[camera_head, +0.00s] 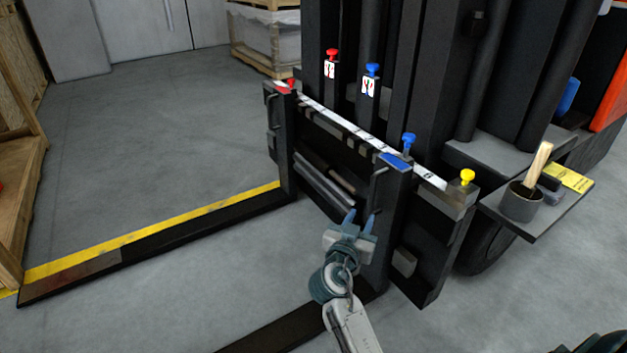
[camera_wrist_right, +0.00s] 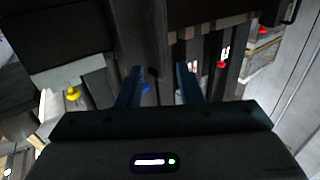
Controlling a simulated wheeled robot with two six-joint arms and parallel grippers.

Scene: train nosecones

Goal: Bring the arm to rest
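My right gripper (camera_head: 361,222) is in front of the dark forklift carriage (camera_head: 335,160), near the foot of its blue-topped upright. Its two blue fingers stand apart with nothing between them. In the right wrist view the open fingers (camera_wrist_right: 160,85) point at the dark carriage. Whether a fingertip touches the carriage I cannot tell. My left gripper is not clearly seen; only a dark shape shows at the bottom right corner of the head view.
Red (camera_head: 332,54), blue (camera_head: 372,70) and yellow (camera_head: 467,177) knobs sit on the forklift. A side shelf holds a dark cup (camera_head: 521,202) with a wooden-handled brush. A wooden crate (camera_head: 20,150) stands at the left edge.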

